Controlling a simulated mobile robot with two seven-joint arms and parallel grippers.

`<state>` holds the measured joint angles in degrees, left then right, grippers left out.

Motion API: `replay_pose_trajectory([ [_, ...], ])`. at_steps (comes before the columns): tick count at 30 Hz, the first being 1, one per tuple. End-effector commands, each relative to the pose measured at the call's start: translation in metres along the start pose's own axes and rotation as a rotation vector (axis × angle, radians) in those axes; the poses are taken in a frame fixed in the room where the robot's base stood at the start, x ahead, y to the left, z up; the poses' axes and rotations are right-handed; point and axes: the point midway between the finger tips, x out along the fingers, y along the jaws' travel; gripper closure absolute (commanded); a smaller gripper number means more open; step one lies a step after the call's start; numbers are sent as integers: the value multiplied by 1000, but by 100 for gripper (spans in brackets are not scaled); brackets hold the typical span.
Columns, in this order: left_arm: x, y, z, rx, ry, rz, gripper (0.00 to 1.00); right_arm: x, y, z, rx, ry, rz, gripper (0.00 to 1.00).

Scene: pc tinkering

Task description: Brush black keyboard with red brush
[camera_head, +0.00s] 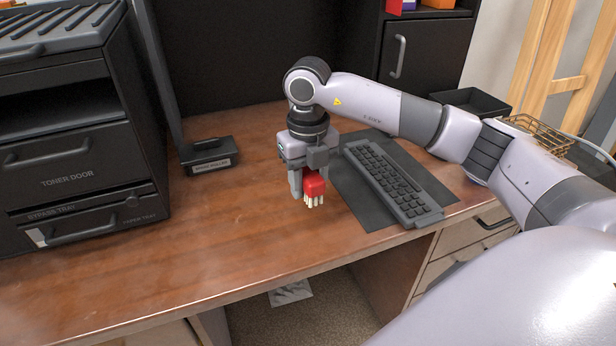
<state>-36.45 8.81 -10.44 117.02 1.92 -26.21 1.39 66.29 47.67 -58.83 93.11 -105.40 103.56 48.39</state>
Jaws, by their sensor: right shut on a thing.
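The black keyboard (392,182) lies on a dark mat (357,196) at the right part of the wooden desk. My right gripper (308,184) points down just left of the keyboard and the mat. It is shut on the red brush (314,185), whose pale bristles point down toward the desk. I cannot tell whether the bristles touch the desk. The brush is apart from the keyboard keys in this view. My left gripper is not in view.
A dark printer (75,150) stands at the left. A small black labelled box (209,156) sits on the desk (215,220) beside it. A black tray (471,101) and a wire basket (540,132) are at the back right. The desk's front left is clear.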

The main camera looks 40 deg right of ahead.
Motion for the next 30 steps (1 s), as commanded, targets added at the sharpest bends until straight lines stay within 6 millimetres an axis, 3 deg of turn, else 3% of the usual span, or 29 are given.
replay_pose_trajectory([
  [13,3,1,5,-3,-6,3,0,8,0,0,1,-1,0,84],
  [14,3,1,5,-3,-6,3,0,8,0,0,1,-1,0,56],
  [16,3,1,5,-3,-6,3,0,8,0,0,1,-1,0,34],
  [17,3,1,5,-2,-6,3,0,8,0,0,1,-1,0,30],
  [30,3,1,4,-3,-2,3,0,8,0,0,0,0,0,30],
])
